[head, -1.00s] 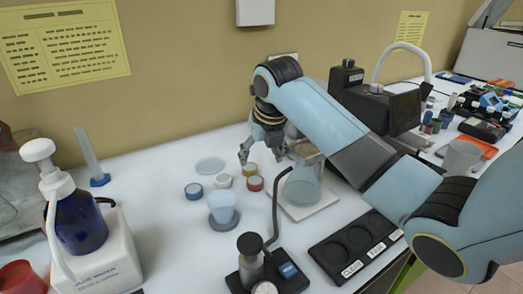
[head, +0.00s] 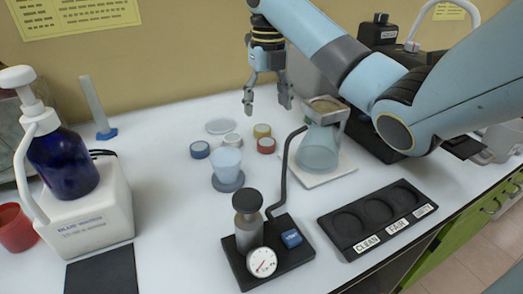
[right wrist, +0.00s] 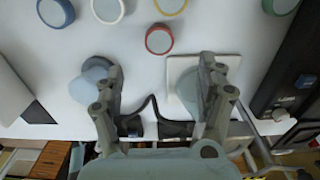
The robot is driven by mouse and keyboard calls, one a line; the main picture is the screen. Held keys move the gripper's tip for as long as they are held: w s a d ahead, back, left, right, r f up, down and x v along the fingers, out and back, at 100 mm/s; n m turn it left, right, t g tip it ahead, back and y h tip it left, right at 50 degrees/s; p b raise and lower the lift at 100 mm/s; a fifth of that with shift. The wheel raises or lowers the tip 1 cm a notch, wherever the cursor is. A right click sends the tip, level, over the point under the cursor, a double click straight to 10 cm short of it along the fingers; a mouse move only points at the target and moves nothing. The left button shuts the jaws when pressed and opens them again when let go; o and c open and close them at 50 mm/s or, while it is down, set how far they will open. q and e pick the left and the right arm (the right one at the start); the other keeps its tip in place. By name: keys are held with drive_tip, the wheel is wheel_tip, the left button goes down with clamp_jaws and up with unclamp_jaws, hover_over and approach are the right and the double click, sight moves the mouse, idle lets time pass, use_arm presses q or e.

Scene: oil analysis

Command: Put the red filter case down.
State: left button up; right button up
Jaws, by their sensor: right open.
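The red filter case (head: 266,146) sits flat on the white table, just in front of the yellow case (head: 262,130). It also shows in the right wrist view (right wrist: 159,40), clear of the fingers. My right gripper (head: 267,106) is open and empty, raised above the table behind the cases. In the right wrist view its two fingers (right wrist: 162,105) are spread wide with nothing between them. My left gripper is in neither view.
A white case (head: 231,139) and a blue case (head: 200,149) sit nearby. A flask (head: 318,148) stands right of them; a gauge stand with a bent tube (head: 290,170) is in front. A black labelled tray (head: 352,226) lies at the front right.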

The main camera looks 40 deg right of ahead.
sight(266, 142)
wheel_tip(266, 142, down, 3)
drive_tip(key=shift+r+b, duration=0.1)
drive_tip(key=shift+b, duration=1)
wheel_tip(266, 142, down, 2)
drive_tip(key=shift+f, duration=0.1)
wheel_tip(266, 142, down, 4)
drive_tip(key=shift+s+a+f, duration=0.1)
drive_tip(key=shift+s+f, duration=0.05)
drive_tip(key=shift+f, duration=0.55)
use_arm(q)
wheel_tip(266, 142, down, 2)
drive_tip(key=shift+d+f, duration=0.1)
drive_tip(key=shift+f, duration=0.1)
